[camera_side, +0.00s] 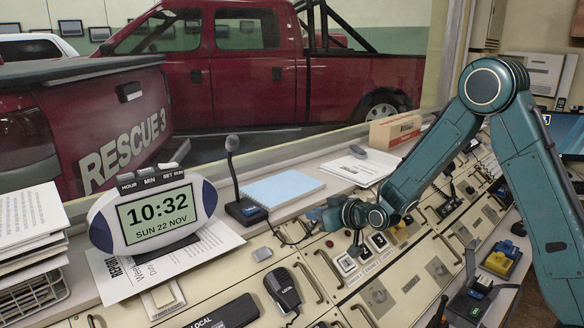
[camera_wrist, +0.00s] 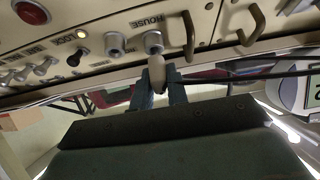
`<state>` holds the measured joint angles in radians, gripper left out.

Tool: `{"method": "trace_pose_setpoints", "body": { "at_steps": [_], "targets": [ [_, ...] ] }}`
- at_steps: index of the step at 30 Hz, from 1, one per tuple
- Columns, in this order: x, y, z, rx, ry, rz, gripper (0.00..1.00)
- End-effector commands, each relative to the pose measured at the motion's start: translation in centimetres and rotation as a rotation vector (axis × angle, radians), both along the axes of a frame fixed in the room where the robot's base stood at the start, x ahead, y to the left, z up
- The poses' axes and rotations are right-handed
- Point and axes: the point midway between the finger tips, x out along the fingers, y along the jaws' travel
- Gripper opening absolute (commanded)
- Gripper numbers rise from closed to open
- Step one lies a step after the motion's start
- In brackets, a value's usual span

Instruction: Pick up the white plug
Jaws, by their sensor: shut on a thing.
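In the wrist view the white plug (camera_wrist: 158,66) is a small pale, rounded body between my fingertips. My gripper (camera_wrist: 160,82) is shut on it. The plug's far end overlaps a grey round fitting (camera_wrist: 153,42) under the label HOUSE on the console panel; I cannot tell whether they touch. In the side view my gripper (camera_side: 322,215) is low over the console, right of the desk microphone. The plug cannot be made out there.
A dark cable (camera_wrist: 250,76) runs right from near my gripper. Handles (camera_wrist: 189,36) and switches crowd the panel. In the side view, a desk microphone (camera_side: 246,208), a clock (camera_side: 152,218), a blue notebook (camera_side: 283,188) and a handset (camera_side: 285,290) surround the area.

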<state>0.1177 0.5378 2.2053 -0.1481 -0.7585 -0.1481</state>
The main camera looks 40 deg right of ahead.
Motion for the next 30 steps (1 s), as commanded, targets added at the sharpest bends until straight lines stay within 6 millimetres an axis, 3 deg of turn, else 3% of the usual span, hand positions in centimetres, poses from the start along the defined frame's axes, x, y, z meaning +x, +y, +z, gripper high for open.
{"method": "trace_pose_setpoints", "body": {
  "at_steps": [11, 24, 30],
  "targets": [
    [0.3, 0.0, 5.9, -0.001, -0.024, 0.0, 0.0],
    [0.3, 0.0, 15.0, -0.002, -0.02, 0.001, 0.0],
    [0.3, 0.0, 17.8, -0.001, -0.017, 0.0, 0.0]
  ]
}}
